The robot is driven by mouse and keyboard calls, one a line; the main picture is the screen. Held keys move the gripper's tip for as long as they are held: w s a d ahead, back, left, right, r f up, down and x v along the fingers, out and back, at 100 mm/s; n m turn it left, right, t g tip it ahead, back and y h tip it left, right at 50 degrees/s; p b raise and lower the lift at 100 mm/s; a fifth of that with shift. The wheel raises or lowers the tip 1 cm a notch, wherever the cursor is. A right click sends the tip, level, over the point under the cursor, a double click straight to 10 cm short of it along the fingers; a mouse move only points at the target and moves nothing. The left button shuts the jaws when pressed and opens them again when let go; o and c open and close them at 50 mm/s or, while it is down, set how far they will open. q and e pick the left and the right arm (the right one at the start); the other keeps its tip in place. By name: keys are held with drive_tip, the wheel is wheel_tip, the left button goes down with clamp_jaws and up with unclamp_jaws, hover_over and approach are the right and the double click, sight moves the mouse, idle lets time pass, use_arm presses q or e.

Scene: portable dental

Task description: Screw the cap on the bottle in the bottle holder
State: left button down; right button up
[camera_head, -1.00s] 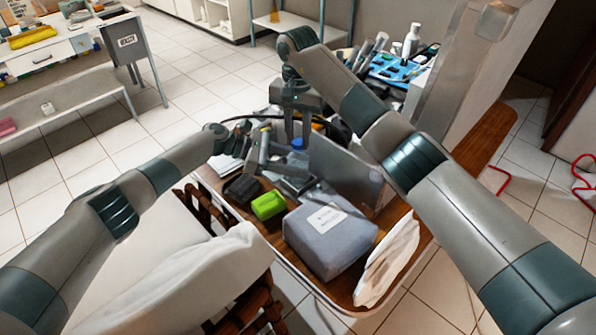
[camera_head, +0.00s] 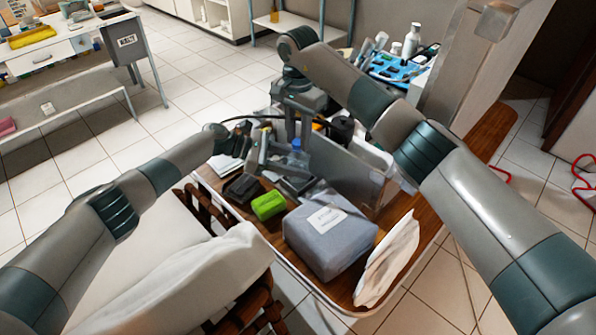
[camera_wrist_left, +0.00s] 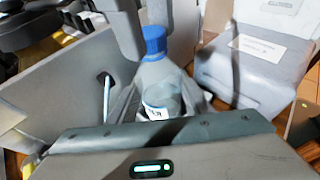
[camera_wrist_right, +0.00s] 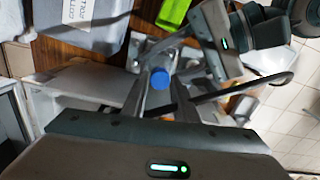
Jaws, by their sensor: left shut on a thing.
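A clear bottle (camera_wrist_left: 160,85) with a pale label stands upright between my left gripper's fingers, which are shut on its body. The blue cap (camera_wrist_left: 154,38) sits on top of the bottle; how tight it is cannot be told. The cap also shows in the head view (camera_head: 296,143) and in the right wrist view (camera_wrist_right: 160,78). My left gripper (camera_head: 280,160) comes in low from the left. My right gripper (camera_head: 298,132) points down from above, its fingers apart on either side of the cap with visible gaps. The bottle holder is hidden or cannot be made out.
A grey-blue package (camera_head: 328,232) with a white label and a green block (camera_head: 268,205) lie on the wooden trolley top in front. A grey panel (camera_head: 345,175) stands close to the right of the bottle. A blue tray (camera_head: 395,70) with tools is behind.

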drive_tip(key=shift+o, duration=1.1)
drive_tip(key=shift+r, duration=2.3)
drive_tip(key=shift+c, duration=0.2)
